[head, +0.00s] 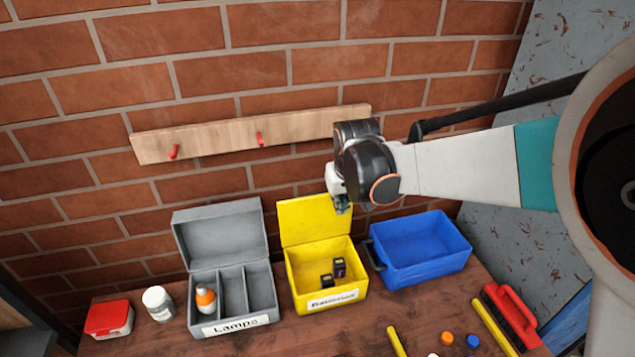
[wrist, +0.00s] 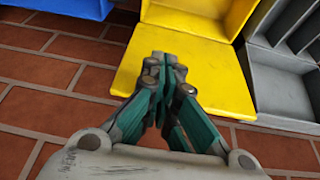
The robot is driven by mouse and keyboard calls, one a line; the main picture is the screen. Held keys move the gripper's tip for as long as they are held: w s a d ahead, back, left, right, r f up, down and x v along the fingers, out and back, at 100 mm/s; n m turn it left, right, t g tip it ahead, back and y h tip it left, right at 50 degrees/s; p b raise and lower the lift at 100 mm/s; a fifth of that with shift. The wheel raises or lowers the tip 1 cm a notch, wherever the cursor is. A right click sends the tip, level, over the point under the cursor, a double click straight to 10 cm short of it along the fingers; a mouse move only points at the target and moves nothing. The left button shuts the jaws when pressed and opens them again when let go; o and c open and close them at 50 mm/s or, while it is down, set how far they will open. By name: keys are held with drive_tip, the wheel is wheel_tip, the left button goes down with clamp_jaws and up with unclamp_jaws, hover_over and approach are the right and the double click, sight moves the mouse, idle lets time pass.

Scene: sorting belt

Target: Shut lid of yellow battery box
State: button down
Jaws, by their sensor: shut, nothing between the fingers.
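The yellow battery box (head: 292,279) stands on the table, with its label on the front. Its lid (head: 302,222) is open and stands up at the back, near the brick wall. Two dark batteries (head: 333,272) are inside the box. My gripper (head: 341,205) is at the upper right part of the lid in the head view. In the wrist view my gripper (wrist: 162,62) is shut and empty, its fingertips in front of the yellow lid (wrist: 195,82). The yellow box (wrist: 195,15) shows beyond the lid. I cannot tell whether the fingertips touch the lid.
A grey lamp box (head: 203,278) with its lid open stands left of the yellow box. A blue bin (head: 418,250) stands close on the right. A wooden rail (head: 215,136) with red pegs is on the wall above. A red brush (head: 513,313) lies at the right.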

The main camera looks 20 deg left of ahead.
drive_tip(key=w+a+r+t+y+p, duration=0.2)
drive_tip(key=a+r+p, duration=0.2)
drive_tip(key=a+r, duration=0.25)
drive_tip(key=b+x, duration=0.2)
drive_tip(key=x, duration=0.7)
drive_tip(key=shift+w+f, duration=0.2)
drive_tip(key=shift+b, duration=0.35)
